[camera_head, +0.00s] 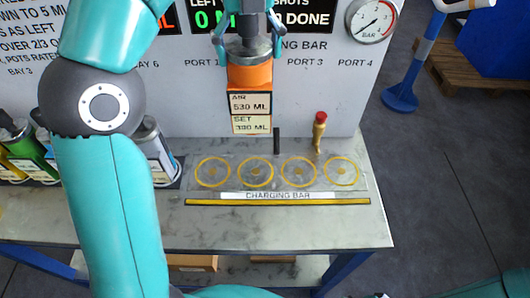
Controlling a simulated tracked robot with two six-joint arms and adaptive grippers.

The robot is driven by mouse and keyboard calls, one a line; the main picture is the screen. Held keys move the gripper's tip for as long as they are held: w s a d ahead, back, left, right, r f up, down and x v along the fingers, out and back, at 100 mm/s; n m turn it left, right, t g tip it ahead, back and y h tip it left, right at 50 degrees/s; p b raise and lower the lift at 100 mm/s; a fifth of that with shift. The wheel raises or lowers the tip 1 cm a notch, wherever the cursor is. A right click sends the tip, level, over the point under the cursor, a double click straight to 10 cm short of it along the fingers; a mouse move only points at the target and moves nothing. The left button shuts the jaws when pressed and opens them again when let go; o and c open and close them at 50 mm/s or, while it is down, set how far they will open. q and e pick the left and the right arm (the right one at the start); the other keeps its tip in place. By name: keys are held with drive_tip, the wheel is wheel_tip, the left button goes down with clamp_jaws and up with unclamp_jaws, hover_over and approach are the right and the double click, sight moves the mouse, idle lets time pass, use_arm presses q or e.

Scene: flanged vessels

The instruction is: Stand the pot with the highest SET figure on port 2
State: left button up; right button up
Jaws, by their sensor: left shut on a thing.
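My left gripper (249,47) is shut on the grey flanged top of an orange pot (250,76). The pot hangs upright, with a cream label reading AIR 530 ML and SET, a figure that looks like 380 ML. It is held above the bench, in front of the panel, and in the picture it is above the second ring from the left. Port 2 (256,172) is a yellow ring on the charging bar; no pot stands on it. My right gripper is not in view.
Other pots, including a green one (32,150) and a grey one (152,142), stand at the left, partly behind my left arm. The other rings are empty. A red-topped brass valve (319,130) and a dark post (276,141) stand behind the rings. A gauge (371,19) is on the panel.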

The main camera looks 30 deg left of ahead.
sight(253, 113)
use_arm(q)
drive_tip(key=shift+w+f+b, duration=0.4)
drive_tip(key=shift+f, duration=0.25)
drive_tip(key=f+b, duration=0.2)
drive_tip(key=f, duration=0.5)
drive_tip(key=f+b, duration=0.2)
drive_tip(key=f, duration=0.4)
drive_tip(key=shift+s+a+f, duration=0.15)
drive_tip(key=shift+s+f, duration=0.05)
drive_tip(key=shift+f, duration=0.2)
wheel_tip(253, 113, down, 5)
drive_tip(key=shift+r+b, duration=0.15)
drive_tip(key=shift+b, duration=0.15)
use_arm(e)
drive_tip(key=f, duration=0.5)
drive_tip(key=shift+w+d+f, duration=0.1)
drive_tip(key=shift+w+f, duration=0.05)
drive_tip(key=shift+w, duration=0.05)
use_arm(q)
drive_tip(key=o, duration=1.7)
drive_tip(key=shift+s, duration=0.1)
